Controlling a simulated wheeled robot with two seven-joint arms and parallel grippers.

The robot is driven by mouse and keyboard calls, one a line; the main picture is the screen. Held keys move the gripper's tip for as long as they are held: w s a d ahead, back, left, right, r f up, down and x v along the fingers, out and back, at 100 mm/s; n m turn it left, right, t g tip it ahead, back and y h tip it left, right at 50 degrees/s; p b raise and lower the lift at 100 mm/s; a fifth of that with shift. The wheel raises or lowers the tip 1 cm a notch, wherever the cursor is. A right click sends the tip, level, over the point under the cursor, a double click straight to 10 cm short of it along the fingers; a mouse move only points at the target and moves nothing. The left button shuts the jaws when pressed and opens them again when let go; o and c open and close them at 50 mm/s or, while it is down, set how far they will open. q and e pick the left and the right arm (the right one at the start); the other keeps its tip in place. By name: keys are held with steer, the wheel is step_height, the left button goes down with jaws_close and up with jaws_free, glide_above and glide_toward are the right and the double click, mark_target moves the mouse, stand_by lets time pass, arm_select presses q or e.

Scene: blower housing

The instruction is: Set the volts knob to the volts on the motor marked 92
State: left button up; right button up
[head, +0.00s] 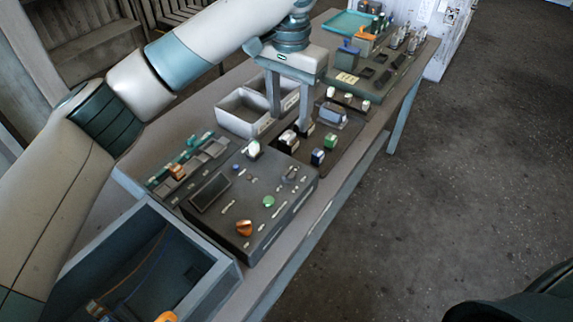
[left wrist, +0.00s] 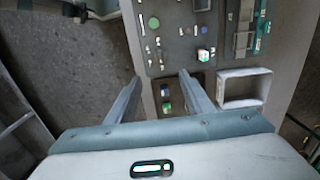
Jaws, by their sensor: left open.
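A dark control panel (head: 222,221) lies on the bench, with a white knob (head: 254,148), an orange knob (head: 244,227) and a green button (head: 269,201). The panel lettering is too small to read, so I cannot tell which knob is volts. Small blocks, perhaps motors, stand on a dark tray beyond the panel: a blue one (head: 317,157) and a green one (head: 330,141). No number 92 is legible. My left gripper (head: 290,120) is open and empty above that tray. In the left wrist view the white knob (left wrist: 203,55) is beyond its right finger.
A pale open bin (head: 240,120) stands behind the tray. A blue-grey box (head: 215,278) with orange items is at the near end. More trays with small parts fill the far end of the bench (head: 338,201).

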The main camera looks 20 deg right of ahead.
mark_target(288, 170)
arm_select(q)
steer(key=shift+f, duration=0.15)
step_height(288, 170, down, 16)
steer(key=p, duration=0.5)
steer(key=shift+r, duration=0.2)
steer(key=shift+f+p, duration=0.3)
steer(key=shift+f, duration=0.5)
steer(key=shift+w, duration=0.1)
steer(key=c, duration=1)
